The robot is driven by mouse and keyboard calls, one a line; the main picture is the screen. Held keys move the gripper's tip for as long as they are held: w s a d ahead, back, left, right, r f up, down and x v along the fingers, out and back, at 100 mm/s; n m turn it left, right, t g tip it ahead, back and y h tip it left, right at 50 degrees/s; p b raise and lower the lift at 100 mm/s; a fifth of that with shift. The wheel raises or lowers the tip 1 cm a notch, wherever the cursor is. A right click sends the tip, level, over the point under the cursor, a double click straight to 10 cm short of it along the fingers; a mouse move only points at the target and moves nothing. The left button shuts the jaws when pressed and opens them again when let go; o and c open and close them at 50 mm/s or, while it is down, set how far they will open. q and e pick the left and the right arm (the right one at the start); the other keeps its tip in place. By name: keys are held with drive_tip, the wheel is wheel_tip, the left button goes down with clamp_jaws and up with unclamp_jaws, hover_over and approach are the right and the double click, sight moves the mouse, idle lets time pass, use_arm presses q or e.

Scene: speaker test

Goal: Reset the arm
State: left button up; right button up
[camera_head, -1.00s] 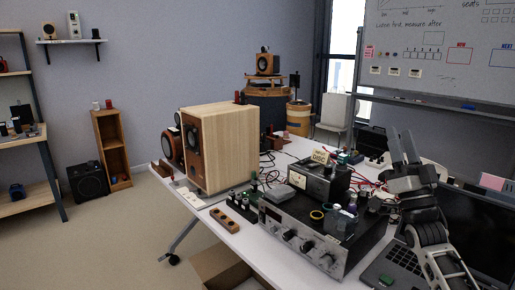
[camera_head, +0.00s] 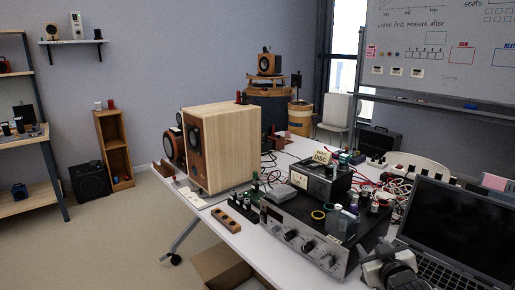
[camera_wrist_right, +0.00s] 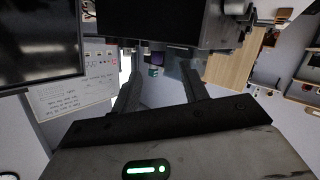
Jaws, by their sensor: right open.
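My right gripper (camera_head: 384,268) is low at the bottom edge of the head view, in front of the laptop (camera_head: 459,232) and right of the silver-fronted amplifier (camera_head: 305,235). Only part of it and its wrist shows there. In the right wrist view its two dark fingers (camera_wrist_right: 163,88) stand apart with nothing between them. The picture there is turned over, with a dark screen (camera_wrist_right: 40,42) at the left. My left gripper is in neither view.
A wooden speaker (camera_head: 228,150) stands on the white table (camera_head: 262,262). A small meter unit (camera_head: 320,180) sits on the amplifier. Cables and small parts crowd the table behind. A wooden block with holes (camera_head: 226,220) lies near the front edge. An open cardboard box (camera_head: 222,268) is below.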

drive_tip(key=s+a+f+g+y, duration=0.1)
drive_tip(key=s+a+f, duration=0.3)
drive_tip(key=s, duration=0.6)
drive_tip(key=s+a+f+g+y, duration=0.1)
drive_tip(key=s+a+f, duration=0.4)
drive_tip(key=s, duration=0.6)
drive_tip(key=s+a+f+g+y, duration=0.1)
drive_tip(key=s+a+f+g, duration=0.2)
drive_tip(key=s, duration=0.7)
wheel_tip(320, 180, down, 3)
drive_tip(key=shift+s+a+f+m+y, duration=0.2)
drive_tip(key=shift+s+a+m+y, duration=0.1)
drive_tip(key=shift+a, duration=0.75)
